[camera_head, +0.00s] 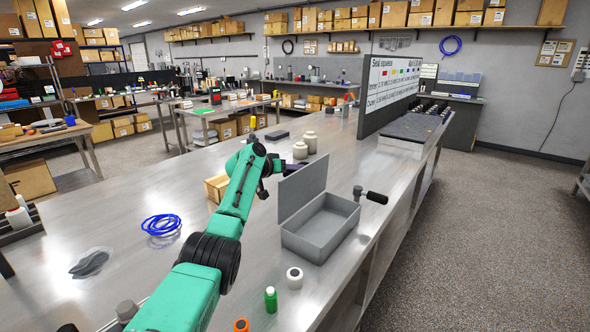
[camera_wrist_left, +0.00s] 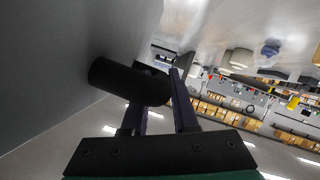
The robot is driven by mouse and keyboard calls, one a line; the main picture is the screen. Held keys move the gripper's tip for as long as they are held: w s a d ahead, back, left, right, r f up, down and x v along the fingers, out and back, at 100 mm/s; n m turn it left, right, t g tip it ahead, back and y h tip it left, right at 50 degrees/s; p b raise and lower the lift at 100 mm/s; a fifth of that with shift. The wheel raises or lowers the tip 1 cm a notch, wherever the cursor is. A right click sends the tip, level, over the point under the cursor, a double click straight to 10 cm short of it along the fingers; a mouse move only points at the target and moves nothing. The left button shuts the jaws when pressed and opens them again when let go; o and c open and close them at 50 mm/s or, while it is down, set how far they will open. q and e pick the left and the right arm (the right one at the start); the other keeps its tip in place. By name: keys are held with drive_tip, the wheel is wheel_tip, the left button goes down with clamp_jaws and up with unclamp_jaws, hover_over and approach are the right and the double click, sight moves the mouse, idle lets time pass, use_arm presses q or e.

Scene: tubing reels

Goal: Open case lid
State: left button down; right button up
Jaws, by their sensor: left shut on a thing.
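The grey case (camera_head: 318,236) sits on the metal bench with its hollow inside visible. Its grey lid (camera_head: 303,188) stands up steeply along the left side. My left gripper (camera_head: 291,168) is behind the lid, at its upper far part, and the lid partly hides it. In the left wrist view, the lid's grey face (camera_wrist_left: 65,60) fills the left side. A black rounded handle (camera_wrist_left: 130,82) projects from it to my left gripper's fingers (camera_wrist_left: 160,98), which are shut on it. My right gripper is not in view.
A crank with a black grip (camera_head: 376,197) stands close to the case's right side. White spool (camera_head: 294,278) and green bottle (camera_head: 271,299) stand in front. Blue tubing (camera_head: 161,225) lies left of my arm. A sign board (camera_head: 390,85) stands farther back.

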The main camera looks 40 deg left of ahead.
use_arm(q)
drive_tip(key=c, duration=0.7)
unclamp_jaws()
drive_tip(key=shift+a+f, duration=0.1)
drive_tip(key=shift+f, duration=0.05)
drive_tip(key=shift+s+b, duration=0.35)
drive_tip(key=shift+s, duration=0.1)
drive_tip(key=b+v, duration=0.5)
drive_tip(key=v, duration=0.8)
drive_tip(key=shift+s+a+r, duration=0.1)
drive_tip(key=shift+s+r, duration=0.15)
drive_tip(key=shift+f, duration=0.1)
